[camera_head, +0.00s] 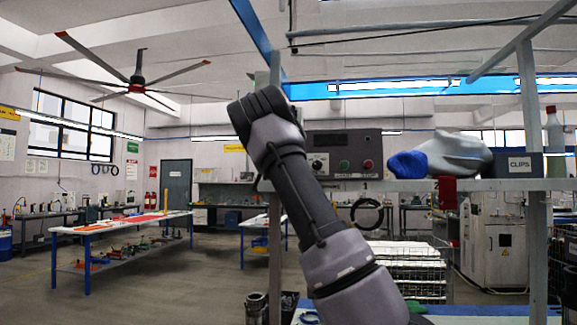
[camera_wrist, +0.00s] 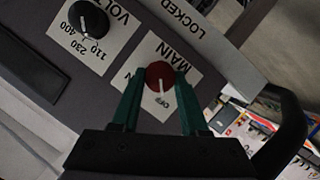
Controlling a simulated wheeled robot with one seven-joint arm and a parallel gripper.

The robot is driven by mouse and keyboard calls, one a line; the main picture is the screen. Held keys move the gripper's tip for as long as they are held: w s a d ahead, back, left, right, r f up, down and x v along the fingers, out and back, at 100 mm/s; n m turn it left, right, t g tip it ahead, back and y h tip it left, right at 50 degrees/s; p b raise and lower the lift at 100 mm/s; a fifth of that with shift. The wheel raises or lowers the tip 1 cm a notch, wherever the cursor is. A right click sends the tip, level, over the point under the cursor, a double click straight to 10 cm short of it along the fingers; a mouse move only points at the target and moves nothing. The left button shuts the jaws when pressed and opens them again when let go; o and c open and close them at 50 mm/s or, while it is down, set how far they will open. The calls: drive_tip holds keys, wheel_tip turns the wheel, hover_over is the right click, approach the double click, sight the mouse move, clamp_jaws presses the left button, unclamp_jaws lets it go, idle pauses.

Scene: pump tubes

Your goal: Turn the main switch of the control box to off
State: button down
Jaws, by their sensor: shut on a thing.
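The control box (camera_head: 345,140) is a dark grey box on the shelf in the head view, partly behind my arm. In the wrist view its main switch (camera_wrist: 159,73) is a round red knob with a white pointer line on a white plate marked MAIN. The line points down in the picture, towards a small label that seems to read OFF. My gripper (camera_wrist: 160,80) has its two green fingers on either side of the red knob, shut on it. The fingers cover part of the plate. In the head view my gripper is hidden behind my arm.
A black voltage knob (camera_wrist: 88,19) marked 110, 230 and 400 sits beside the main switch. A LOCKED label (camera_wrist: 186,14) is above. On the shelf stand a blue and grey cloth-like item (camera_head: 455,155), a CLIPS box (camera_head: 519,165) and a bottle (camera_head: 554,135).

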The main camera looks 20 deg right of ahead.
drive_tip(key=shift+f, duration=0.1)
idle(0.3)
drive_tip(key=shift+c, duration=2.1)
unclamp_jaws()
drive_tip(key=v, duration=1)
drive_tip(key=shift+s+a+r, duration=0.2)
drive_tip(key=shift+a, duration=0.05)
